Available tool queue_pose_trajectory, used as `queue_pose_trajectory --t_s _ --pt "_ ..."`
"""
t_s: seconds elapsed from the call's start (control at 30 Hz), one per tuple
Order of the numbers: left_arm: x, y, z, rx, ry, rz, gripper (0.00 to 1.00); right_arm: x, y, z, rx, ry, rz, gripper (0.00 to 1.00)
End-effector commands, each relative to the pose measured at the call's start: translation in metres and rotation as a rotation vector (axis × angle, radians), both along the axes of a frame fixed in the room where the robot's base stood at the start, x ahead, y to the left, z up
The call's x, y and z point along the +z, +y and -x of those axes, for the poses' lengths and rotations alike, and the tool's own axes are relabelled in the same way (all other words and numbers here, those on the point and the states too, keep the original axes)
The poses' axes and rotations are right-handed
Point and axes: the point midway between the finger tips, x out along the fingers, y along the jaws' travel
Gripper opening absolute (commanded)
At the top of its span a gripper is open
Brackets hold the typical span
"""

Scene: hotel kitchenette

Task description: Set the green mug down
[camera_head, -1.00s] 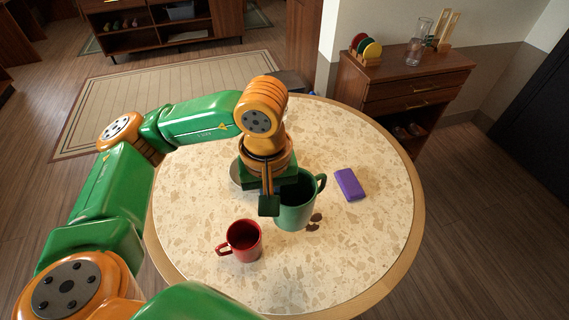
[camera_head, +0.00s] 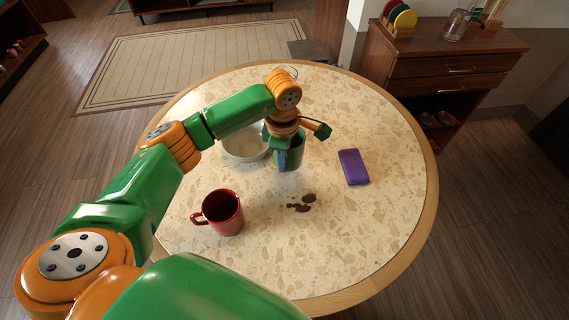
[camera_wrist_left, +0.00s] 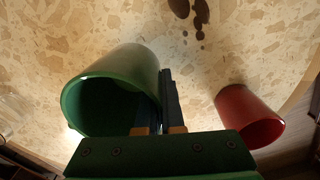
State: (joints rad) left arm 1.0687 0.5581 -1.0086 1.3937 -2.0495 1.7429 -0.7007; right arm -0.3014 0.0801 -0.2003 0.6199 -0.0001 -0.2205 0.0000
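The green mug (camera_head: 296,152) is at the middle of the round table, behind the dark spots, partly hidden by my left gripper (camera_head: 281,160). In the left wrist view the mug (camera_wrist_left: 105,90) shows at the left with its mouth toward the camera. The fingers of my left gripper (camera_wrist_left: 164,100) are close together at the mug's wall, shut on it. The mug looks about upright in the head view. I cannot tell whether its base touches the table. My right gripper is not in view.
A pale bowl (camera_head: 245,144) is left of the green mug. A red mug (camera_head: 224,214) stands at the front left and a purple block (camera_head: 353,167) lies to the right. Dark brown spots (camera_head: 302,203) mark the table (camera_head: 365,235) in front. The right front surface is clear.

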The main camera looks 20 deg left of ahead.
Motion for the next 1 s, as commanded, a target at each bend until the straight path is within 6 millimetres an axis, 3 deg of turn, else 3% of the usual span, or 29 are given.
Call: queue_pose_trajectory --t_s 0.13,0.3,0.67,0.8,1.0 --pt "-0.014 0.001 -0.011 0.002 0.001 0.001 0.0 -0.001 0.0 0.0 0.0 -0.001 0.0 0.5" --pt "-0.041 0.001 -0.012 0.0 0.002 0.001 0.0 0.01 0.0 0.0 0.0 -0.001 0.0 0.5" --pt "-0.049 0.002 -0.012 0.0 -0.001 0.001 0.0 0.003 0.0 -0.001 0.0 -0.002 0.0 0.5" --pt "-0.048 0.002 -0.012 0.001 0.0 0.001 0.34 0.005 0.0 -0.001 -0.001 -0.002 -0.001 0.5" --pt "-0.048 0.002 -0.012 0.001 0.0 0.001 0.34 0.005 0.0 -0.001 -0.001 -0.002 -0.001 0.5"
